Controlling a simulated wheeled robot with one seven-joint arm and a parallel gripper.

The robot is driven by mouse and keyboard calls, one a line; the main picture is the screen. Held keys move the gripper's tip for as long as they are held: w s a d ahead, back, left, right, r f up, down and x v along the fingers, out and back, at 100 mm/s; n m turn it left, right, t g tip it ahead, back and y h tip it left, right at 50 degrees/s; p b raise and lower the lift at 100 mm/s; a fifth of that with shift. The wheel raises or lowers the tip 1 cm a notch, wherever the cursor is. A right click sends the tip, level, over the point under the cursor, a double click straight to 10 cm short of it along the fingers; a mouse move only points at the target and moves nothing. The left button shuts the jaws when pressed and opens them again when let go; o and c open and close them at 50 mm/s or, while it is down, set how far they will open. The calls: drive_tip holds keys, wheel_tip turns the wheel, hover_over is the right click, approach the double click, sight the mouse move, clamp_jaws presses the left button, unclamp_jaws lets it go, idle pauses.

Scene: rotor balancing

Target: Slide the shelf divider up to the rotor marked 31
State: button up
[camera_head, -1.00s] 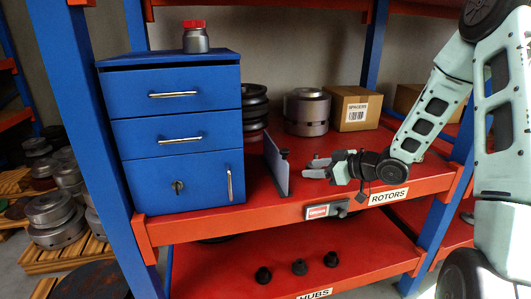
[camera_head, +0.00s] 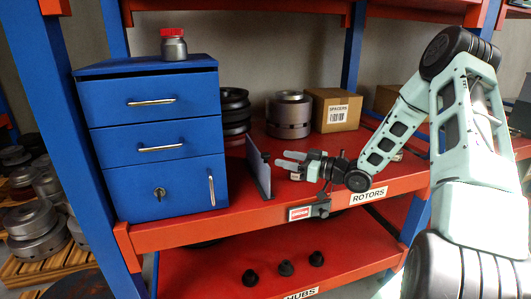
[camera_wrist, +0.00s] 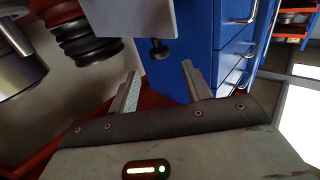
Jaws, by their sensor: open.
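The shelf divider (camera_head: 258,168) is a thin grey upright plate with a dark knob, standing on the red shelf right of the blue drawer cabinet. It also shows at the top of the wrist view (camera_wrist: 130,16), with its knob below it. My gripper (camera_head: 282,160) is open and empty, just right of the divider, its fingers pointing at it. In the wrist view a gap shows between the fingers (camera_wrist: 160,88) and the knob. Behind stand a black ribbed rotor stack (camera_head: 235,112) and a silver rotor (camera_head: 289,116). I cannot read a 31 on either.
The blue drawer cabinet (camera_head: 155,140) stands left of the divider, with a red-capped jar (camera_head: 173,46) on top. A cardboard spacers box (camera_head: 335,110) stands right of the silver rotor. A red-and-white device (camera_head: 308,211) hangs on the shelf's front edge. Small black hubs lie below.

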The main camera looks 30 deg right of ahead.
sight(265, 153)
drive_tip(key=p+x, duration=0.1)
drive_tip(key=x, duration=0.6)
drive_tip(key=shift+w+a, duration=0.2)
drive_tip(key=shift+w, duration=0.15)
drive_tip(key=shift+c, duration=0.3)
